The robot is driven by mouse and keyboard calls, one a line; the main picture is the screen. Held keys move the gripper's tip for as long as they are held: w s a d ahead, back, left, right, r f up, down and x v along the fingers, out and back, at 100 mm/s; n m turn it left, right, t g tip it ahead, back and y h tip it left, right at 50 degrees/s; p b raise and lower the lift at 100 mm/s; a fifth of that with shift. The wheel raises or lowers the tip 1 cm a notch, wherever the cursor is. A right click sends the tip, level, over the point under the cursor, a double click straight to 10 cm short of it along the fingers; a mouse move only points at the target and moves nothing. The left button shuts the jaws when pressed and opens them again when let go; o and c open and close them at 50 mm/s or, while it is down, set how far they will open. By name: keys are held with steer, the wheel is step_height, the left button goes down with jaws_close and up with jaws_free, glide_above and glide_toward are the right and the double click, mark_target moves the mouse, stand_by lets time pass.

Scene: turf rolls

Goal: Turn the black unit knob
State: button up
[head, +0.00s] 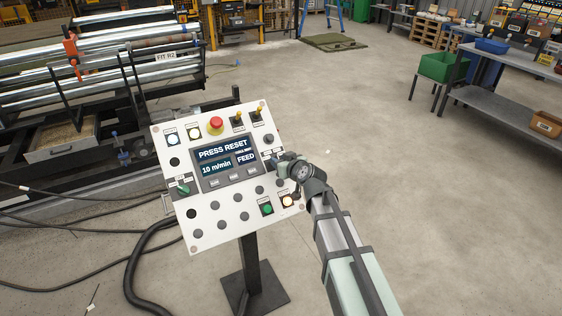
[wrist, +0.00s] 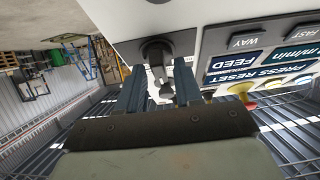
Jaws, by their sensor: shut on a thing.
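The white control panel (head: 230,229) stands tilted on a dark post in the head view. My gripper (head: 284,165) is at the panel's right edge, beside the display marked FEED. In the wrist view, my gripper (wrist: 160,88) has its two fingers on either side of a black knob (wrist: 156,50) on a dark square base, and it is shut on the knob. The fingers hide part of the knob's sides. In the head view my gripper mostly covers this knob, so its pointing direction cannot be told there.
The display (head: 222,150) reads PRESS RESET and 10 m/min. A red mushroom button (head: 215,124), a green-handled selector (head: 183,188), a green button (head: 267,208) and a lit white button (head: 288,201) are on the panel.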

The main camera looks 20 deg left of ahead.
steer(key=shift+a+m+t+h, duration=0.1)
steer(key=shift+m+t+h, duration=0.55)
steer(key=shift+m, duration=1.05)
steer(key=shift+m+h, duration=0.35)
steer(key=shift+m, duration=0.25)
steer(key=o, duration=0.7)
steer(key=v, duration=1.2)
